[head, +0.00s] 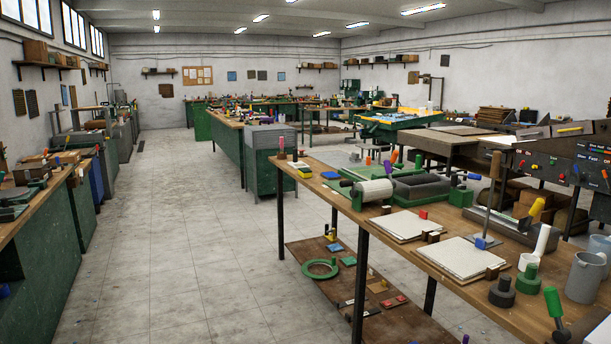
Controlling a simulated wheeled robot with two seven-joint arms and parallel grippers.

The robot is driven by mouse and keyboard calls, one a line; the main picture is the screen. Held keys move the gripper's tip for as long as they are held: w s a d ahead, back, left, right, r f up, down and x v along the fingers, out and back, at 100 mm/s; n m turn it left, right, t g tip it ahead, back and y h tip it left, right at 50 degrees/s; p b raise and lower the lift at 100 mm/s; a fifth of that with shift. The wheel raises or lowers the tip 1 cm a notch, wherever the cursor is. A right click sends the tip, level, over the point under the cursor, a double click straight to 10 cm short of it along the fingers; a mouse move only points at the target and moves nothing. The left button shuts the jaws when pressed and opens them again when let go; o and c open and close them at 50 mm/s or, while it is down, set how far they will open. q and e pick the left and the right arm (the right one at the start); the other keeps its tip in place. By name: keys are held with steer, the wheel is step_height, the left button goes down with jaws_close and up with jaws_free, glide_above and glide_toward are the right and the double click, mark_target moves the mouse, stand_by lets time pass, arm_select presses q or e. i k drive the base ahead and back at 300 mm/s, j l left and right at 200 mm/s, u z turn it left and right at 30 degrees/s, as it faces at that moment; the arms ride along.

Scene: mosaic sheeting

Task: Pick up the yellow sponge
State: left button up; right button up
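A blue block (331,175) and a grey roller (375,190) are near it. White sheets (462,259), a grey cup (586,277) and upright handled tools crowd the near bench. A green ring (320,268) lies on the lower shelf. The tiled floor (190,240) to the left is clear.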

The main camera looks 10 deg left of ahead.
mark_target(304, 172)
steer(key=i+j+u, duration=0.4)
steer(key=i, duration=0.5)
steer(key=i+u, duration=0.4)
steer(key=i, duration=0.5)
steer(key=i+j+z, duration=0.1)
steer(key=i, duration=0.55)
steer(key=i+j+z, duration=0.1)
steer(key=i, duration=0.55)
steer(key=i+j+z, duration=0.1)
steer(key=i, duration=0.55)
steer(key=i+j+z, duration=0.15)
steer(key=i+z, duration=0.15)
steer(key=z, duration=0.2)
steer(key=i+j+z, duration=0.25)
steer(key=z, duration=0.2)
steer(key=i+j+z, duration=0.3)
steer(key=z, duration=0.2)
steer(key=i+j+z, duration=0.15)
steer(key=j+z, duration=1.15)
steer(key=j, duration=0.25)
steer(key=j+z, duration=0.35)
steer(key=j, duration=0.25)
